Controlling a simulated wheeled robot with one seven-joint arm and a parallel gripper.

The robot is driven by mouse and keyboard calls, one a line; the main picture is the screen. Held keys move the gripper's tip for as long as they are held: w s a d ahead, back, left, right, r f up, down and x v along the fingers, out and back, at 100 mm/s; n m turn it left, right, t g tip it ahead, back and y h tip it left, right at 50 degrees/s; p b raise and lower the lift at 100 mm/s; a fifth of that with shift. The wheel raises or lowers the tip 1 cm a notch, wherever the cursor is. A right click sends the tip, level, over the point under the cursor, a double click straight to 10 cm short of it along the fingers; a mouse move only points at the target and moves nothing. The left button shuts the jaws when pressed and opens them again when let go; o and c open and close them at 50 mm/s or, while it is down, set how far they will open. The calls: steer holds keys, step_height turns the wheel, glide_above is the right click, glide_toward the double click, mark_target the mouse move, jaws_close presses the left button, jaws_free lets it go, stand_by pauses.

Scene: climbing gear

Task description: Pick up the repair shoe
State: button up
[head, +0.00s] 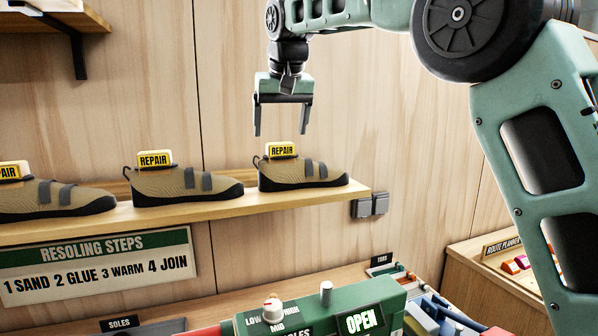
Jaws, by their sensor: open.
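Three tan shoes with black soles and grey straps stand in a row on a wooden shelf (225,207). Each carries a yellow "REPAIR" tag. The right shoe (318,171) is near the shelf's right end, the middle shoe (178,184) is left of it, and the left shoe (65,200) is partly cut off by the picture's edge. My gripper (284,130) is open and empty, pointing down. In the picture it appears just above the right shoe's tag (281,149), apart from it; the depth between them is hard to tell.
Below the shelf, a green machine (322,316) with a knob and an "OPEN" label stands on a bench. A "RESOLING STEPS" sign (98,266) hangs under the shelf. A bracketed upper shelf (52,22) is at top left. Wall switches (370,206) sit right of the shelf.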

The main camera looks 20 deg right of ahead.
mark_target(280, 144)
steer(key=shift+s+p+x, duration=0.2)
steer(key=shift+p+x, duration=0.3)
steer(key=shift+x, duration=1.6)
steer(key=shift+d, duration=0.1)
steer(key=c, duration=1.2)
steer(key=shift+o, duration=0.2)
steer(key=shift+r, duration=0.1)
